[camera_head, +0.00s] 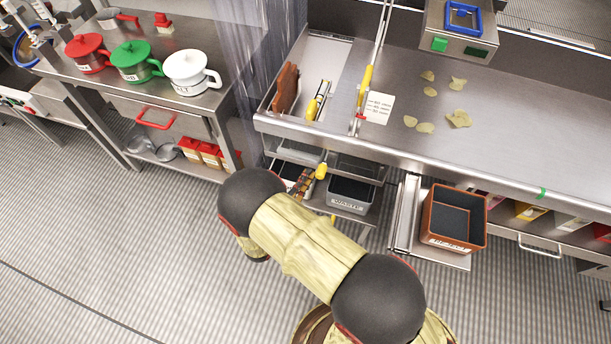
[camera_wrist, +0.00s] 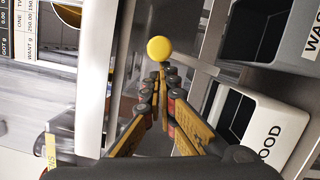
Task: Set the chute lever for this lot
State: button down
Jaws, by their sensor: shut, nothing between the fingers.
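The round yellow knob (camera_wrist: 159,48) of what looks like the chute lever is just beyond my fingertips in the wrist view. In the head view the yellow knob (camera_head: 321,171) sticks out below the counter's front edge, above the bins. My gripper (camera_wrist: 160,78) is shut and empty, its fingertips close together just short of the knob. I cannot tell whether they touch it. In the head view my gripper (camera_head: 303,184) is partly hidden by my arm. The grey WASTE bin (camera_head: 351,194) is right of the knob. The GOOD bin (camera_wrist: 275,120) shows in the wrist view.
A written card (camera_head: 378,108) lies on the steel counter (camera_head: 500,150), near several chips (camera_head: 425,127). A brown bin (camera_head: 453,218) stands on a pulled-out shelf at right. Red, green and white lidded pots (camera_head: 191,72) stand on the left bench. The striped floor at left is clear.

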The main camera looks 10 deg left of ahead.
jog(key=shift+s+d+r+m, duration=0.1)
jog(key=shift+d+r+m, duration=0.05)
jog(key=shift+d+m, duration=0.45)
jog(key=shift+d+r+m, duration=0.1)
jog(key=shift+d+m, duration=0.3)
jog(key=shift+d, duration=0.35)
jog(key=s+a, duration=0.7)
jog(key=s, duration=0.2)
jog(key=shift+p, duration=0.4)
jog(key=shift+s+a, duration=0.1)
